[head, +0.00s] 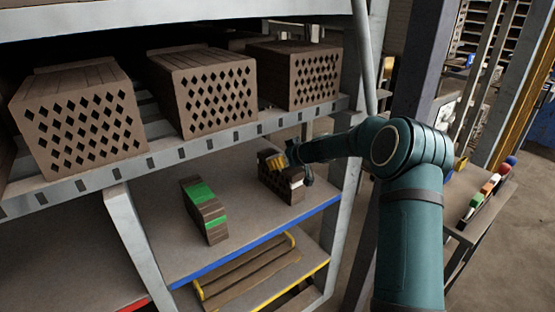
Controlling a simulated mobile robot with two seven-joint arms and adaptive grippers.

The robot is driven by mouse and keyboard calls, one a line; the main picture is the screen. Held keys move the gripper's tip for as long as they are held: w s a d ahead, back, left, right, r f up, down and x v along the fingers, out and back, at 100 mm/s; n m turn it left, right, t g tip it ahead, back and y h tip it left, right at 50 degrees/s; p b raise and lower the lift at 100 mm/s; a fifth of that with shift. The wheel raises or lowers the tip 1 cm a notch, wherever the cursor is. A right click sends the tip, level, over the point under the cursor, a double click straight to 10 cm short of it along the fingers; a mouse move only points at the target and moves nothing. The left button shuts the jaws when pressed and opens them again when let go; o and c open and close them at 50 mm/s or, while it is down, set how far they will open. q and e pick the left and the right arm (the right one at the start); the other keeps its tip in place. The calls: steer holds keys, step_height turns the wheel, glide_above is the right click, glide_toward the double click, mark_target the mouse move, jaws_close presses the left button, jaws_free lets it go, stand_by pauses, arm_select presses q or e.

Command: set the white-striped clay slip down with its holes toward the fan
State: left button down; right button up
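The white-striped clay slip (297,184) appears to be the brown block at the right end of the blue-edged middle shelf. Only a small white patch shows near its right end, and dark holes show on its front side. A brown piece with yellow marking (276,161) shows right above or behind it; I cannot tell which. My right gripper (301,168) is at the block's right end, partly hidden by it. Whether its fingers are closed on the block is unclear. My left gripper is not in view. I cannot make out a fan.
A green-striped brown slip (204,209) stands left on the blue-edged shelf (262,229), with bare shelf between. Several large hollow bricks (204,92) line the shelf above. A grey post (346,190) stands close to my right arm. A yellow-edged tray (250,272) lies below.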

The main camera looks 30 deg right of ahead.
steer(key=shift+w, duration=0.1)
steer(key=o, duration=1.3)
steer(key=shift+o, duration=0.2)
steer(key=v, duration=1.2)
steer(key=shift+b, duration=0.3)
